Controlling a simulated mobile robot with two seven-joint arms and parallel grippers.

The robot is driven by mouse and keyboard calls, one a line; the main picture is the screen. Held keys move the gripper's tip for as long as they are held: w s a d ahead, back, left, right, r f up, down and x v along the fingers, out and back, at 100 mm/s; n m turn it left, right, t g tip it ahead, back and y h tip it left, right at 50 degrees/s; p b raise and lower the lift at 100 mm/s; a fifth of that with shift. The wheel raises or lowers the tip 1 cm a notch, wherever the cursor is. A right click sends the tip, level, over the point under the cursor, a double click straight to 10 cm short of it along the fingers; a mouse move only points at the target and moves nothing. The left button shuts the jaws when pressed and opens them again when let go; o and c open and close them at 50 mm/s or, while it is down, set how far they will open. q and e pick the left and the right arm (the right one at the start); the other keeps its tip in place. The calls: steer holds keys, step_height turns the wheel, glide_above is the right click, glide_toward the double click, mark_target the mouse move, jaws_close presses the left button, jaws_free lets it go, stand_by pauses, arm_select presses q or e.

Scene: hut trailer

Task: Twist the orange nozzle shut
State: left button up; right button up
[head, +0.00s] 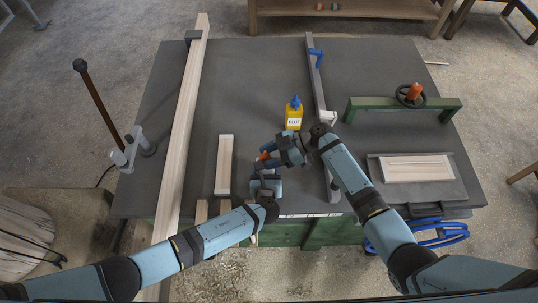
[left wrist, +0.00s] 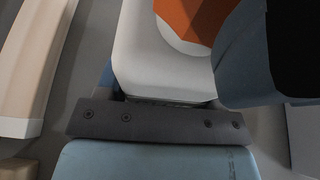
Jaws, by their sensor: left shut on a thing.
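The orange nozzle (head: 264,156) shows small in the head view, between my two grippers. In the left wrist view the orange nozzle (left wrist: 188,18) sits on a white rounded body (left wrist: 165,65), close against the dark palm plate. My left gripper (head: 265,180) is shut on this white body. My right gripper (head: 272,152) is at the nozzle from the right, its fingers beside it. Whether they touch or grip it is hidden. A blue-grey and black part, apparently of my right gripper (left wrist: 245,55), covers the nozzle's right side in the left wrist view.
A yellow glue bottle (head: 293,118) with a blue cap stands just behind my right gripper. A wooden block (head: 224,165) and a long plank (head: 185,115) lie to the left. The back middle is clear.

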steer(key=v, duration=1.2)
steer(key=shift+o, duration=1.4)
steer(key=x, duration=1.1)
steer(key=shift+s+a+f, duration=0.1)
steer(key=shift+a+f, duration=0.05)
steer(key=shift+a, duration=0.05)
